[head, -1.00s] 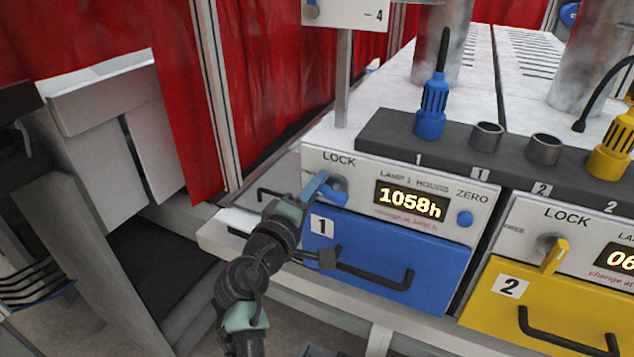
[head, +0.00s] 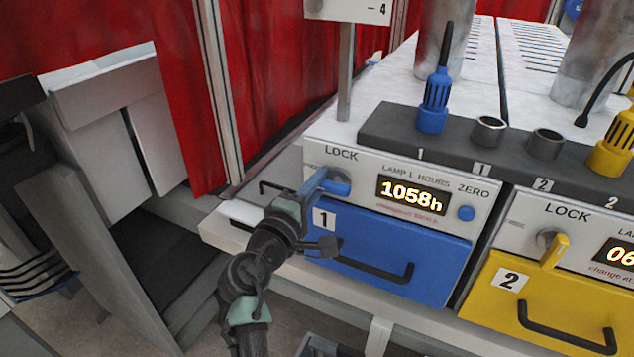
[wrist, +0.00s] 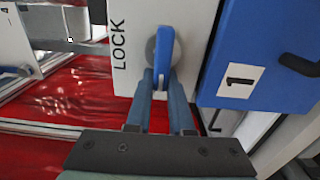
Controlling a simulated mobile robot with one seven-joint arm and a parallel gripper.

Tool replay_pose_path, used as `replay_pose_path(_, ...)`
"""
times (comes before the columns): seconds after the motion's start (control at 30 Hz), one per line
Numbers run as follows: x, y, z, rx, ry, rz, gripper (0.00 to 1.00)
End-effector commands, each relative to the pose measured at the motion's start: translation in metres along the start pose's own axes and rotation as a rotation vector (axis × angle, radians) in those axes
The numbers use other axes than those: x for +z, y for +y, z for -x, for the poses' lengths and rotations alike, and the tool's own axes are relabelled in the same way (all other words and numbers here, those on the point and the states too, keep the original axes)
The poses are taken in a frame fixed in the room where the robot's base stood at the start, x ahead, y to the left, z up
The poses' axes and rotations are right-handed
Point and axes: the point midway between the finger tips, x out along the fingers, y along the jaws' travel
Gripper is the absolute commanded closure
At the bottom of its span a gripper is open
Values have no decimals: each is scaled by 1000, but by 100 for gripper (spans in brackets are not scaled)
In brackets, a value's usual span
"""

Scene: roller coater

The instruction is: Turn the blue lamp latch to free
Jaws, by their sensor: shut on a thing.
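The blue lamp latch (head: 340,187) sits on the white front panel of lamp 1, under the word LOCK. Its lever points to the left, level, away from LOCK. In the wrist view the latch (wrist: 164,48) points down the picture, toward my gripper. My gripper (head: 314,184) comes in from the lower left and is shut on the lever's outer end. In the wrist view its two fingers (wrist: 160,84) lie on either side of that end. The small marking left of the latch is partly hidden by the fingers and unreadable.
A blue drawer (head: 440,246) with a black handle (head: 375,272) lies below the latch, close to my wrist. The display (head: 412,193) reads 1058h. The yellow latch (head: 554,250) of lamp 2 points downward. A red curtain (head: 270,75) hangs behind.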

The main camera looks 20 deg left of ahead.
Motion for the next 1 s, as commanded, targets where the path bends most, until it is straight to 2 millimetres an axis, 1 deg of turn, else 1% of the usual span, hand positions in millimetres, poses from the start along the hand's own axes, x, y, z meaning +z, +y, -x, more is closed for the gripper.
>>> replay_pose_path(0.03, 9, -7, -2, -14, -21, 5, 75)
replay_pose_path(0.17, 9, -6, -2, -12, -22, 3, 51)
replay_pose_path(0.2, 9, -5, -2, -11, -21, 3, 50)
replay_pose_path(0.5, 5, -2, -1, -6, -14, 1, 50)
replay_pose_path(0.67, 3, -4, 9, -5, -10, 0, 50)
replay_pose_path(0.77, 3, -4, 22, -4, -8, -1, 50)
replay_pose_path(1.0, 3, -5, 67, -5, -10, -1, 50)
